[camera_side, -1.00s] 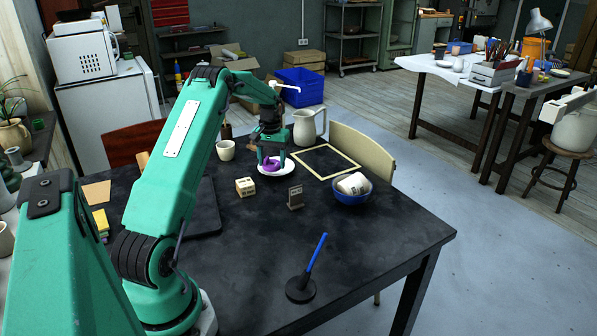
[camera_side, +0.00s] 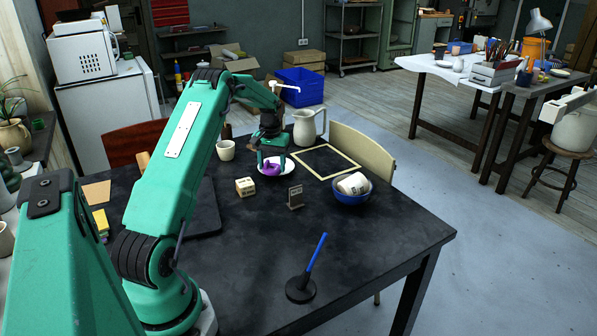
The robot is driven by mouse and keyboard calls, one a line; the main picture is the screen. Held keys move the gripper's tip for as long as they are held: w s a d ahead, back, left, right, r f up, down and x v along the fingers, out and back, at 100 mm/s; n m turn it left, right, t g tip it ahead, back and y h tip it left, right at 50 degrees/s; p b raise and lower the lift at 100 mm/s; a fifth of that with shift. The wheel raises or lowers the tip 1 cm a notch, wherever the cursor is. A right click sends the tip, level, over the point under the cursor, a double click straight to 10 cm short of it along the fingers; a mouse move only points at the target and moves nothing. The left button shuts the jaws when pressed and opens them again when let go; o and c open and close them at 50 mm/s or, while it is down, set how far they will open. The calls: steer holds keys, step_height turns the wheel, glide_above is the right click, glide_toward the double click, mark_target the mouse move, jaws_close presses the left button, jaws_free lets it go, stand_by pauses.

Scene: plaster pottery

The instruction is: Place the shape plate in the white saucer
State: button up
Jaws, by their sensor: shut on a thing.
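The purple shape plate (camera_side: 271,169) is at the white saucer (camera_side: 288,167), over its left part. My gripper (camera_side: 270,163) reaches down from above and is shut on the plate. The plate is small in the view, and I cannot tell whether it touches the saucer. The saucer lies on the dark table, with its right rim clear to see and its left part partly hidden by the plate and the gripper.
A cream pitcher (camera_side: 306,128) stands behind the saucer and a cup (camera_side: 226,150) to its left. A small box (camera_side: 245,187) and a grey stand (camera_side: 295,197) are in front. A wooden frame (camera_side: 326,150) and a blue bowl (camera_side: 352,198) lie to the right.

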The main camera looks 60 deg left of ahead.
mark_target(272, 167)
steer(key=o, duration=1)
steer(key=shift+r, duration=0.1)
step_height(272, 167, up, 13)
stand_by(0.6)
